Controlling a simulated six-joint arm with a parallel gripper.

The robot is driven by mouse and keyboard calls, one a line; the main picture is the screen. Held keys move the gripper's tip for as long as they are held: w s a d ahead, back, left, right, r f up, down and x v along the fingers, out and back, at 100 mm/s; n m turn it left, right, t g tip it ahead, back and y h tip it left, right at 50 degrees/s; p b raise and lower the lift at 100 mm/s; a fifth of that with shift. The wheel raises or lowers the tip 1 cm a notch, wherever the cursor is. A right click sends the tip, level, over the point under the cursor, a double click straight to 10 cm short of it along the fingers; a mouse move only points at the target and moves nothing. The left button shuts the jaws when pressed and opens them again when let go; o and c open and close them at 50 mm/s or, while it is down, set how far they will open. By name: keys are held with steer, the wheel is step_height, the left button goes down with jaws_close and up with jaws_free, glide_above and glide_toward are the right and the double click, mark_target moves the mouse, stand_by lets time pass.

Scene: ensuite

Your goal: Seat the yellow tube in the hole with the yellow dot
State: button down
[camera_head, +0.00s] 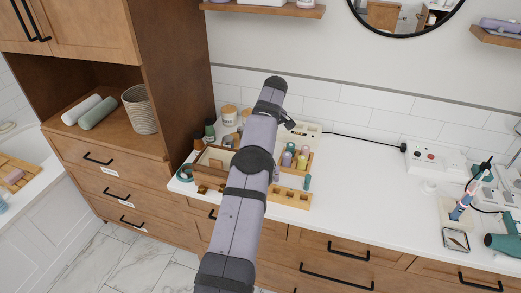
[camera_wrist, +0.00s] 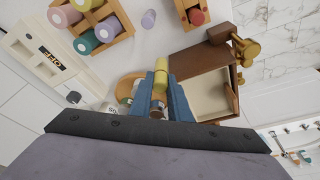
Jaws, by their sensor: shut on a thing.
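My gripper (camera_wrist: 160,92) has two blue fingers shut on the yellow tube (camera_wrist: 161,74) in the wrist view. The tube sticks out past the fingertips, above the counter. A wooden rack (camera_wrist: 114,38) with pink, lilac and green tubes is at the upper left of that view. A wooden block (camera_wrist: 183,9) with a red-topped piece is at the top edge. I cannot make out a yellow dot or its hole. In the head view my arm hides the gripper; a long wooden block (camera_head: 290,198) lies at the counter's front.
A brown box with gold knobs (camera_wrist: 200,72) is right of my gripper in the wrist view. A lilac tube (camera_wrist: 148,18) stands loose between rack and block. Jars (camera_head: 229,114) stand behind, by the wall.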

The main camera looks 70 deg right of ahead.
steer(key=shift+r, duration=0.1)
steer(key=s+a+m+g, duration=0.4)
steer(key=s+a+m, duration=0.45)
steer(key=m, duration=0.95)
steer(key=shift+h, duration=0.3)
steer(key=shift+w+a+f+p+x, duration=0.2)
steer(key=shift+p+x, duration=0.25)
steer(key=shift+x, duration=0.95)
steer(key=shift+w+a+r+p+x, duration=0.15)
steer(key=shift+a+p+x, duration=0.2)
steer(key=shift+x, duration=1)
steer(key=shift+w+a+f+p+x, duration=0.2)
steer(key=shift+p+x, duration=0.3)
steer(key=shift+x, duration=0.9)
steer(key=shift+s+f, duration=0.1)
steer(key=shift+f, duration=0.2)
steer(key=shift+f, duration=0.1)
steer(key=shift+f, duration=0.15)
steer(key=c, duration=1.7)
jaws_free()
steer(key=shift+o, duration=0.2)
